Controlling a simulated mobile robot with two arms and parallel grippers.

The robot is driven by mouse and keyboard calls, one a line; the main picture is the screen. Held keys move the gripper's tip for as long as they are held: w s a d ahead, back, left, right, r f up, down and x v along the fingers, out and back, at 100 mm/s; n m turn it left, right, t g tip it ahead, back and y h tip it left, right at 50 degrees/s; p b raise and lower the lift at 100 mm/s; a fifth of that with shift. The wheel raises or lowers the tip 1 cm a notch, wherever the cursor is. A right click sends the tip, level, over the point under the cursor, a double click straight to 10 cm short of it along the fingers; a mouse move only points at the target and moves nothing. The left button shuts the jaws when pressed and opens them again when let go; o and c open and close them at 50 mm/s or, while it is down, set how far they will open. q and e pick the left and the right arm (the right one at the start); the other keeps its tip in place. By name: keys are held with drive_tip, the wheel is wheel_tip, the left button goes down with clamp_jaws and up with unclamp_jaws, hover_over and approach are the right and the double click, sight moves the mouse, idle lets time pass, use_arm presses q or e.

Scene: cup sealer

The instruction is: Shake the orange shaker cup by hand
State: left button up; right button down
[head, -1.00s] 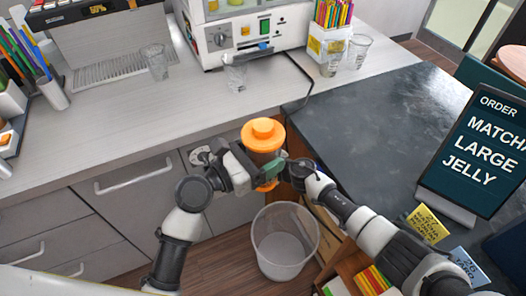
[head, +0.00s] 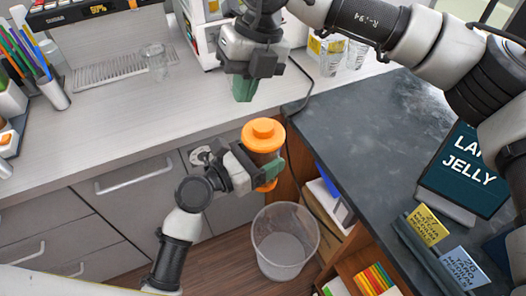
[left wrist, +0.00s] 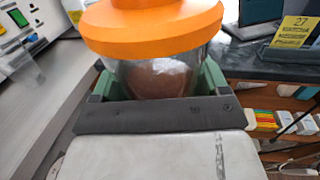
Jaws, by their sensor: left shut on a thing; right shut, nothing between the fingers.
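The orange shaker cup (head: 263,135) has an orange lid, a clear body and brown contents. It is upright in the head view, held in the air in front of the counter edge. My left gripper (head: 268,170) is shut on its body; the left wrist view shows the shaker cup (left wrist: 155,55) close up, with a green finger on each side. My right gripper (head: 243,92) is shut and empty, pointing down over the counter, above the shaker and apart from it.
A clear bin (head: 284,250) stands on the floor below the shaker. The light counter (head: 120,120) has a clear cup (head: 155,60) and a pen holder (head: 50,95). My right arm hides part of the sealing machine.

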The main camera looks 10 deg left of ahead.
sight(264, 123)
drive_tip(key=d+r+t+h, duration=0.2)
drive_tip(key=d, duration=0.1)
drive_tip(key=shift+s+d+r+h, duration=0.2)
drive_tip(key=shift+h, duration=0.2)
drive_tip(key=shift+f, duration=2.65)
drive_tip(key=shift+f, duration=1.15)
